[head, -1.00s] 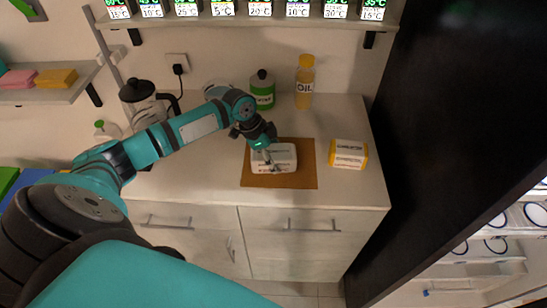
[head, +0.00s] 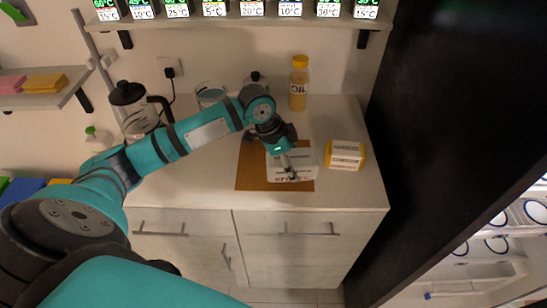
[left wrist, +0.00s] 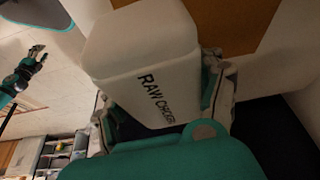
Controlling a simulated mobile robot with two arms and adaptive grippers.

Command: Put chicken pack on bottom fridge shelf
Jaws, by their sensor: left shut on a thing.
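The white chicken pack (head: 305,162) is over the right part of the brown board (head: 255,178) on the counter, turned and seemingly raised off it. My left gripper (head: 290,170) reaches it from the upper left and is shut on it. In the left wrist view the pack (left wrist: 140,50) has dark "RAW CHICKEN" lettering and sits between the two fingers (left wrist: 160,108). The fridge's white bottom shelves (head: 475,272) show at the lower right, beside the dark panel. My right gripper (left wrist: 33,60) shows small at the left of the wrist view; its jaws are unclear.
A yellow-and-white box (head: 346,155) stands right of the board. The tall dark panel (head: 440,120) separates the counter from the fridge. The counter's front right is clear.

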